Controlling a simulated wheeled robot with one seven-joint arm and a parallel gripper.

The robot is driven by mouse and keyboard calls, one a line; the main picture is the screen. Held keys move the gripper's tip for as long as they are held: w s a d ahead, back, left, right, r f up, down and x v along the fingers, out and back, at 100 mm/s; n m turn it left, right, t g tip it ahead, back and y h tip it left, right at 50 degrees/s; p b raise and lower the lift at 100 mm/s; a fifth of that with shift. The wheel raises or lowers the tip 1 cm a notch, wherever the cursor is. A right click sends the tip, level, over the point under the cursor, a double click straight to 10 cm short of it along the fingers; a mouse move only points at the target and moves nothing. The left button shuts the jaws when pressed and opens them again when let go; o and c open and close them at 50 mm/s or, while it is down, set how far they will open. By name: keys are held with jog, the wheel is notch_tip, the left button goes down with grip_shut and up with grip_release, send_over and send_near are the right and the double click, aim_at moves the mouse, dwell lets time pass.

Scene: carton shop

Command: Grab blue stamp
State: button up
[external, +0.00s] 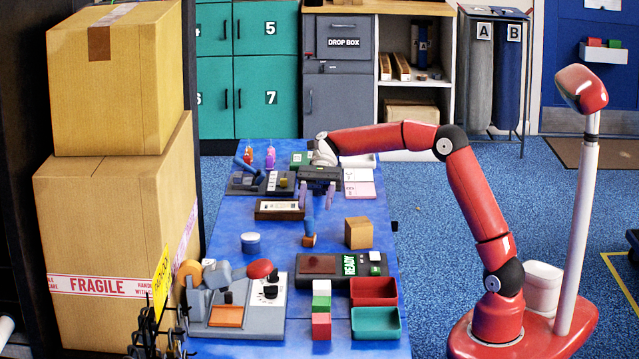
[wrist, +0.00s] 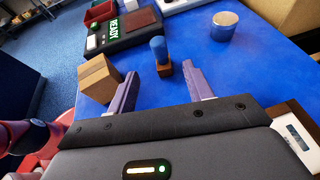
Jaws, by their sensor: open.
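The blue stamp (external: 309,232) stands upright on the blue table, with a blue handle on a small brown wooden base. In the wrist view the blue stamp (wrist: 160,56) shows just beyond and between the two purple fingers. My gripper (external: 317,196) is above the table, behind the stamp in the external view. My gripper (wrist: 158,88) is open, with nothing between its fingers, and apart from the stamp.
A dark device with a READY sign (external: 349,265) lies in front. A wooden tray (external: 279,216) sits behind left. Table between tin and stamp is clear.

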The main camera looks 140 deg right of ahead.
aim_at(310, 232)
jog(key=shift+w+a+f, duration=0.1)
jog(key=shift+f, duration=0.55)
jog(key=shift+w+a+f, duration=0.1)
jog(key=shift+f, duration=0.5)
jog(key=x, duration=0.7)
jog(key=shift+w+f+b, duration=0.1)
jog(key=shift+f+b, duration=0.2)
jog(key=c, duration=1.1)
jog(key=shift+r, duration=0.15)
